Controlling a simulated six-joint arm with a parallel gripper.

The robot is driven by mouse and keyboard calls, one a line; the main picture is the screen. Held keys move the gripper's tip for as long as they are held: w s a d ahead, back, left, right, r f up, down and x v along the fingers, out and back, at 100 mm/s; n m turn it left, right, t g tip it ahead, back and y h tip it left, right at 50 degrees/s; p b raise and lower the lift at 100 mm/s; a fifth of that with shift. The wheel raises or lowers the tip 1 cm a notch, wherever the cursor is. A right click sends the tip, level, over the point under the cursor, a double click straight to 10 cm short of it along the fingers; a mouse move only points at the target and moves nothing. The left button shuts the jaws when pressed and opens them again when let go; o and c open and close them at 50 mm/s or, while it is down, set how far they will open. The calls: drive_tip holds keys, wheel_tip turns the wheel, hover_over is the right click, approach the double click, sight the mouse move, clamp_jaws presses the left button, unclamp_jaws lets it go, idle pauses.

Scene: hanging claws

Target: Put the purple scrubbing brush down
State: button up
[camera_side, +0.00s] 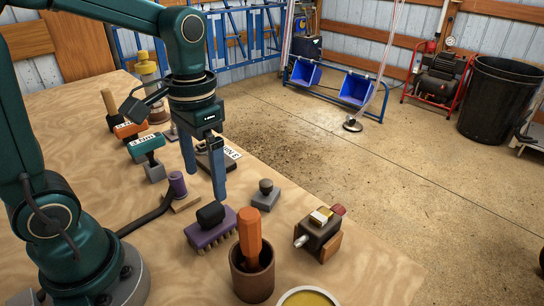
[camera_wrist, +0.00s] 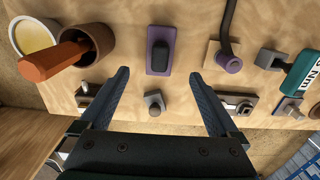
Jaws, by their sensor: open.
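The purple scrubbing brush (camera_side: 210,231) stands on the wooden table, bristles down, with a black knob on top. In the wrist view the brush (camera_wrist: 160,50) lies beyond my fingertips, apart from them. My gripper (camera_side: 204,196) is open and empty, above the table and behind the brush in the side view. In the wrist view my gripper (camera_wrist: 158,82) shows its two blue fingers spread wide, with bare table and a small grey block between them.
A brown cup (camera_side: 252,275) holding an orange-handled tool stands close to the brush. A small grey block with a knob (camera_side: 265,196), a purple-ended bent tool (camera_side: 177,185) and a dark vise-like block (camera_side: 318,237) are near.

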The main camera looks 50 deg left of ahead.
drive_tip(key=shift+s+d+r, duration=0.1)
drive_tip(key=shift+s+r, duration=0.2)
drive_tip(key=shift+r, duration=0.05)
drive_tip(key=shift+s+d+r+t, duration=0.3)
drive_tip(key=shift+s+r+t, duration=0.1)
drive_tip(key=shift+s+t, duration=0.45)
drive_tip(key=shift+s+d+r+t, duration=0.35)
drive_tip(key=shift+s+t, duration=0.25)
drive_tip(key=shift+t, duration=0.5)
drive_tip(key=shift+s+d+r+t, duration=0.3)
drive_tip(key=shift+s+r+t, duration=0.1)
drive_tip(key=shift+s+t, duration=0.45)
drive_tip(key=shift+o, duration=0.2)
drive_tip(key=shift+w, duration=0.1)
drive_tip(key=g, duration=0.2)
hover_over(210, 208)
drive_tip(key=d, duration=0.1)
drive_tip(key=f, duration=0.2)
drive_tip(key=shift+s+f, duration=0.2)
drive_tip(key=shift+f, duration=0.1)
drive_tip(key=f+g, duration=0.1)
drive_tip(key=f, duration=0.1)
drive_tip(key=f+g, duration=0.1)
drive_tip(key=f, duration=0.1)
drive_tip(key=a+f+g, duration=0.1)
drive_tip(key=f, duration=0.2)
drive_tip(key=shift+w, duration=0.4)
drive_tip(key=shift+s+f, duration=0.2)
drive_tip(key=shift+f, duration=2.65)
